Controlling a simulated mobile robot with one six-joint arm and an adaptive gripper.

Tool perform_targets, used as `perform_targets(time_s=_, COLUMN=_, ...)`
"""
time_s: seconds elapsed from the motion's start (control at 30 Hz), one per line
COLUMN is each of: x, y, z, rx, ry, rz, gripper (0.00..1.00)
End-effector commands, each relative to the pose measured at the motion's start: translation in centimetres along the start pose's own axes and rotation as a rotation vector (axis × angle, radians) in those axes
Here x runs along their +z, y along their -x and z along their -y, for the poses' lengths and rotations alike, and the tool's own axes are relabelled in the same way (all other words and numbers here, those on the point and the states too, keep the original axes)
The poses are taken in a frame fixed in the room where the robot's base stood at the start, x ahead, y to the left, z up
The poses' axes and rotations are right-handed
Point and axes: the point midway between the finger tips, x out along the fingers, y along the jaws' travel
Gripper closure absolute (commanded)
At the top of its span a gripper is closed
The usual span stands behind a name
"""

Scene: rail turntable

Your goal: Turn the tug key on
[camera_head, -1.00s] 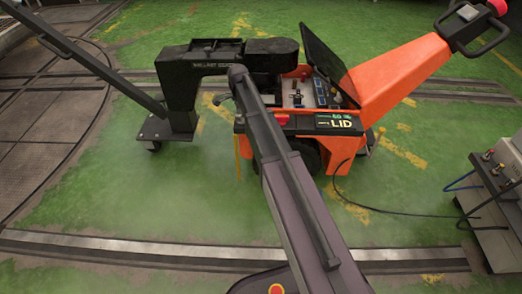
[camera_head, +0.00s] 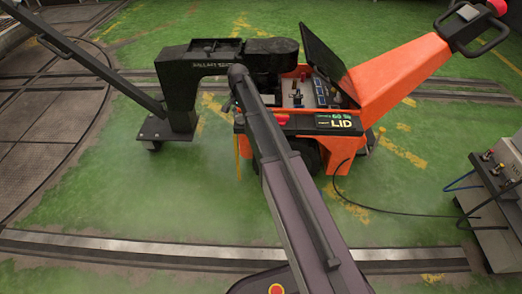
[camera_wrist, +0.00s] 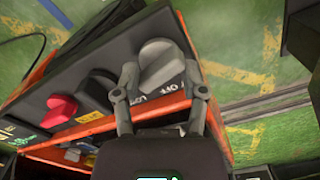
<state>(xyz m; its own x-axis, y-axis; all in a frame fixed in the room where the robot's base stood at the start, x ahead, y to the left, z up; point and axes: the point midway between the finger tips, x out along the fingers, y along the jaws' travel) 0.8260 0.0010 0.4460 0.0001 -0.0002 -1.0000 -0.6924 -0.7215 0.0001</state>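The orange tug (camera_head: 400,70) stands in the middle of the head view with its lid raised. In the wrist view, a grey key-like knob (camera_wrist: 160,62) sits on the tug's dark panel (camera_wrist: 112,50), with white lettering including "OFF" beside it. My gripper (camera_wrist: 161,70) has its two fingers spread, with the knob between and just beyond the tips. I cannot tell whether they touch it. In the head view my gripper is not clearly seen, and the grey knob cannot be made out.
A dark knob (camera_wrist: 98,86) and a red knob (camera_wrist: 60,108) are beside the grey one. A black pillar crane (camera_head: 180,100) stands close left of the tug. A grey cabinet (camera_head: 495,185) with cables is at right. Green floor (camera_head: 130,200) is clear in front.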

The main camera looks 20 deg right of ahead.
Motion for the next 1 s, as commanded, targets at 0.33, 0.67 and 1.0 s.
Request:
perform_targets(time_s=0.33, x=0.0, y=0.0, z=0.0, rx=0.000, ry=0.230, rz=0.000, gripper=0.46)
perform_targets(time_s=0.67, x=0.0, y=0.0, z=0.0, rx=0.000, ry=0.448, rz=0.000, gripper=0.46)
perform_targets(time_s=1.0, x=0.0, y=3.3, z=0.0, rx=0.000, ry=0.452, rz=0.000, gripper=0.46)
